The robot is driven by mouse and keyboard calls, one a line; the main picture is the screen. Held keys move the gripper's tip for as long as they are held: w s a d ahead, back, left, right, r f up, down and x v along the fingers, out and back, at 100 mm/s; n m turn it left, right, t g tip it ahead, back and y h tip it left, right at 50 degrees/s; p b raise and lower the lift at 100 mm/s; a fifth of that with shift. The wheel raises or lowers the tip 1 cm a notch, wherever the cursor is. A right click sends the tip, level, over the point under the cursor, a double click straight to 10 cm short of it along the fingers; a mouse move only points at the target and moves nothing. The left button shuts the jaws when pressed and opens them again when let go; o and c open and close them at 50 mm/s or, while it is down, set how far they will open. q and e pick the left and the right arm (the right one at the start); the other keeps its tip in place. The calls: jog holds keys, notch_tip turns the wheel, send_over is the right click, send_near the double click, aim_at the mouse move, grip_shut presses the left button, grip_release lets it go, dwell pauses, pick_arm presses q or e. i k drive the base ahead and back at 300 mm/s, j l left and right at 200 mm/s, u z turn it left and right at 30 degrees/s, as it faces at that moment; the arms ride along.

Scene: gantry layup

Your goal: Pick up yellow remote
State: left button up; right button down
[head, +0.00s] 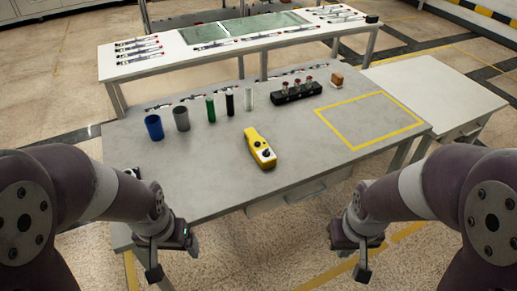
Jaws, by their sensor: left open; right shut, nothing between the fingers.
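The yellow remote (258,146) lies on the grey table, a little right of its middle and towards the front edge. It has dark controls on its top face. My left gripper (154,268) hangs in front of the table's front left edge, left of and nearer than the remote, open and empty. My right gripper (362,269) hangs in front of the table on the right, apart from the remote, shut and empty. Nothing covers the remote.
On the grey table (200,180), a blue cup (154,127), grey cup (181,118) and several slim cylinders stand behind the remote. A black rack (297,92) is further back. A yellow-outlined square (369,120) is empty. A white bench (220,45) stands behind.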

aim_at(250, 135)
jog(key=i+j+z, duration=0.35)
jog(key=j, duration=0.2)
jog(key=i+j+z, duration=0.15)
jog(key=j, duration=0.15)
jog(key=i+j+z, duration=0.15)
jog(key=j, duration=0.2)
